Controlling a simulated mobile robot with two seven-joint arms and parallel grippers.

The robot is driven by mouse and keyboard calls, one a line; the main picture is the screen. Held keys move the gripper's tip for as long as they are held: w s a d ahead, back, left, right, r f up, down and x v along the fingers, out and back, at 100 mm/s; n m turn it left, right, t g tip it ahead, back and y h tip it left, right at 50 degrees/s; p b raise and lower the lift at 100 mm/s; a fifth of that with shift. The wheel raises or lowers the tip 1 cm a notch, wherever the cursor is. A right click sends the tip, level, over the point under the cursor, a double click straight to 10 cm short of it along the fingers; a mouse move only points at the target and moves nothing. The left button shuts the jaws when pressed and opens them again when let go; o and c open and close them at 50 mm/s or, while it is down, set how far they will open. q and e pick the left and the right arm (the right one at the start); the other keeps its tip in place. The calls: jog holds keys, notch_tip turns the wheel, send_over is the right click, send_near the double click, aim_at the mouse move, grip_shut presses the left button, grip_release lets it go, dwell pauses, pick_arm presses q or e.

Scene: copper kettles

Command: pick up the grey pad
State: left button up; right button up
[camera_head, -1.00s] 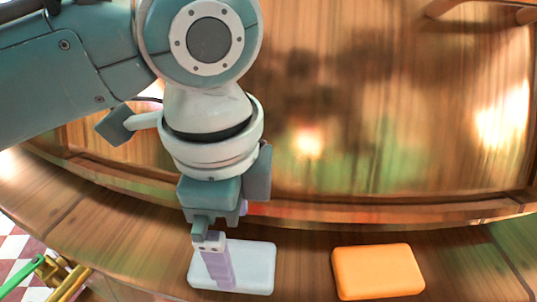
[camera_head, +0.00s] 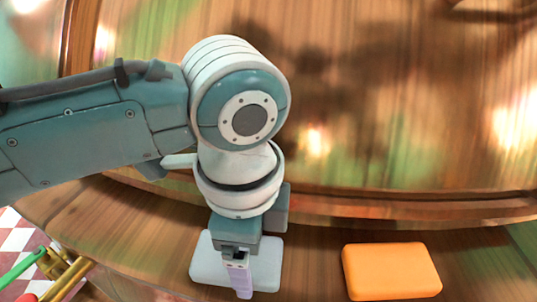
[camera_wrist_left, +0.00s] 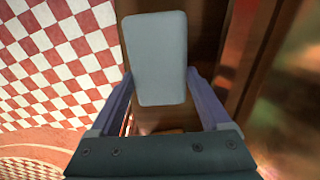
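The grey pad (camera_head: 206,264) lies flat on the wooden ledge at the bottom of the head view. It also shows in the left wrist view (camera_wrist_left: 154,50) as a rounded rectangle. My left gripper (camera_head: 242,284) is over the pad in the head view and covers part of it. In the left wrist view my left gripper (camera_wrist_left: 160,78) is open, with one purple finger on each side of the pad's near part. I cannot tell whether the fingers touch it or are still above it. My right gripper is in neither view.
An orange pad (camera_head: 391,271) lies on the same ledge to the right, with bare wood between. A wooden rim (camera_head: 400,205) runs behind the ledge. Green and yellow rods (camera_head: 62,276) and a red-and-white checkered floor (camera_wrist_left: 60,60) are at the left.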

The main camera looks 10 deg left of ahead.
pick_arm(q)
jog(key=c, duration=0.7)
jog(key=shift+c, duration=0.2)
notch_tip(320, 180, up, 20)
jog(key=p, duration=0.6)
